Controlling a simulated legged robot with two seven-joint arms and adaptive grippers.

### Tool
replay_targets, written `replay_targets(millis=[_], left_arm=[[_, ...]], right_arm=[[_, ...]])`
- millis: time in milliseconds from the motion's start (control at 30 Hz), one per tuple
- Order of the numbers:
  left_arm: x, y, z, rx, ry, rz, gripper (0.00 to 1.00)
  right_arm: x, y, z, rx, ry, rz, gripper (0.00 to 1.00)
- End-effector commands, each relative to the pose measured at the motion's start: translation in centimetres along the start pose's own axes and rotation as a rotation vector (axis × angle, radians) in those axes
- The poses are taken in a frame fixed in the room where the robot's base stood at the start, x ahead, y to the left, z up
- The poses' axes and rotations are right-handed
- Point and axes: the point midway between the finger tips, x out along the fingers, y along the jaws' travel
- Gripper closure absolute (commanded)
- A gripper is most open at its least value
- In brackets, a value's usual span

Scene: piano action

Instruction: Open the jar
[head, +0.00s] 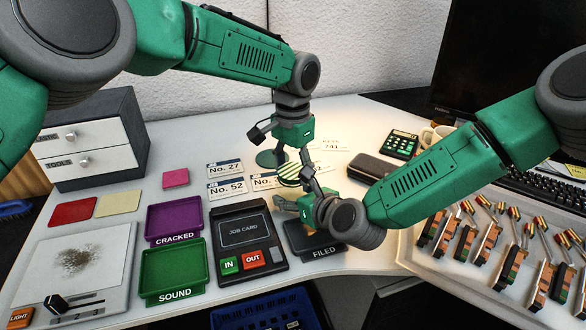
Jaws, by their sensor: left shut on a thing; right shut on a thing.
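A small round thing with green and cream stripes (290,173), which looks like the jar with its lid, is at the middle of the desk. Its lower part is largely hidden behind my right gripper. My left gripper (285,148) comes down from above, with its fingers spread around the striped top. My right gripper (296,196) reaches in low from the right, at the jar's lower part. The fingertip contacts are small and partly hidden. I cannot tell whether lid and jar are apart.
A dark green disc (268,158) lies behind the jar. Number cards (226,188) lie left of it. The job card device (243,240), purple tray (174,219), green tray (174,270) and filed tray (310,243) are in front. A dark case (372,167) and a parts tray (410,252) lie right.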

Motion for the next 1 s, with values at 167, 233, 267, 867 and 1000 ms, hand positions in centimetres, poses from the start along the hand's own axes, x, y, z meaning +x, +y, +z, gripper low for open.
replay_targets(millis=[167,233,267,867,1000], left_arm=[[0.0,0.4,-0.1,0.004,0.001,0.005,0.83],[-0.1,0.4,-0.1,0.004,0.001,0.005,0.83],[-0.1,0.4,-0.1,0.004,0.001,0.005,0.83],[-2.1,0.2,-0.1,0.004,0.000,0.003,0.83],[-2.3,0.2,-0.1,0.003,0.000,0.003,0.83]], right_arm=[[0.0,0.0,0.0,-0.001,0.000,0.001,1.00],[0.0,0.0,0.0,0.000,0.000,0.001,1.00],[0.0,0.0,0.0,0.000,0.000,0.001,1.00],[0.0,0.0,0.0,0.000,0.000,0.000,1.00],[0.0,0.0,0.0,0.000,-0.001,-0.001,1.00]])
